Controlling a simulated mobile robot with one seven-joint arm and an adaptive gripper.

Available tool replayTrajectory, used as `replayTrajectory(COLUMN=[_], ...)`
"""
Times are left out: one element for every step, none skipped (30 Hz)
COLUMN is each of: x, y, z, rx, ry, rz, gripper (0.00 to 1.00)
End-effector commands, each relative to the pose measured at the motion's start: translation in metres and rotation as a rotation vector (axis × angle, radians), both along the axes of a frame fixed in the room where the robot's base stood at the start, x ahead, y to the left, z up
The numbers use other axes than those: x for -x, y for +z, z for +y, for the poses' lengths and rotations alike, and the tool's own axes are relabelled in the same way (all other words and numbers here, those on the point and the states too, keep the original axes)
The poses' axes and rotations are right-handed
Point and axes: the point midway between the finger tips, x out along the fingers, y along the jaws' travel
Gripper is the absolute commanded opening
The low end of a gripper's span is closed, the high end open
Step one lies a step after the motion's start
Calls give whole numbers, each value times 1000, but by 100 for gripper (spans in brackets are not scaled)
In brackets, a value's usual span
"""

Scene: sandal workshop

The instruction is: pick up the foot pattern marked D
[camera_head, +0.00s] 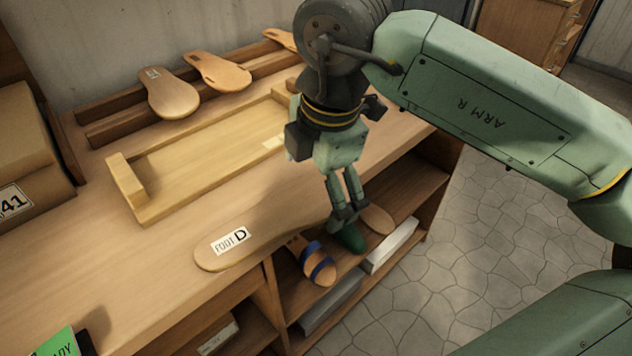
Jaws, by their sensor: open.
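The foot pattern marked D (210,257) is a flat, pale wooden sole with a white label reading "FOOT D". It lies on the workbench at its front edge, and its right end (378,219) appears to stick out past the edge. My gripper (346,222) points down over the right part of the pattern, with its fingers open. The fingers and a dark green shape at their tips hide part of the pattern. I cannot tell whether the fingers touch it or whether the green shape belongs to them.
A wooden tray (160,212) and a rack (110,130) with several soles stand behind on the bench. A box marked 41 (25,165) is at left, a green card (58,345) at front left. A blue-strapped sandal (318,266) and white stacks (392,246) are below the bench edge.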

Motion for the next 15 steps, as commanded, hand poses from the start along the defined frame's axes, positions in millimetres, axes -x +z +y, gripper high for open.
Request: replayTrajectory(x=[0, 0, 1, 2, 3, 4, 5, 6, 7, 8, 9, 10, 10, 10, 11], y=[4, 8, 13, 18, 23, 30, 35, 41, 47, 51, 56, 60, 63, 66, 69], z=[-1, -1, -2, -2, -2, -3, -4, -4, -4, -5, -5, -6, -6, -6, -6], rx=[1, 0, 2, 1, 2, 2, 2, 2, 1, 1, 2, 2, 1, 1, 1], ry=[-2, -2, -3, -4, -4, -4, -4, -3, -2, -3, -4, -4, -3, -3, -2], rz=[-2, -3, -2, -3, -3, -2, -3, -3, -2, -3, -2, -1, -1, -2, -2], gripper=[100, 100, 100, 100, 100, 100, 100, 100, 100, 100, 100, 100, 100, 100, 100])
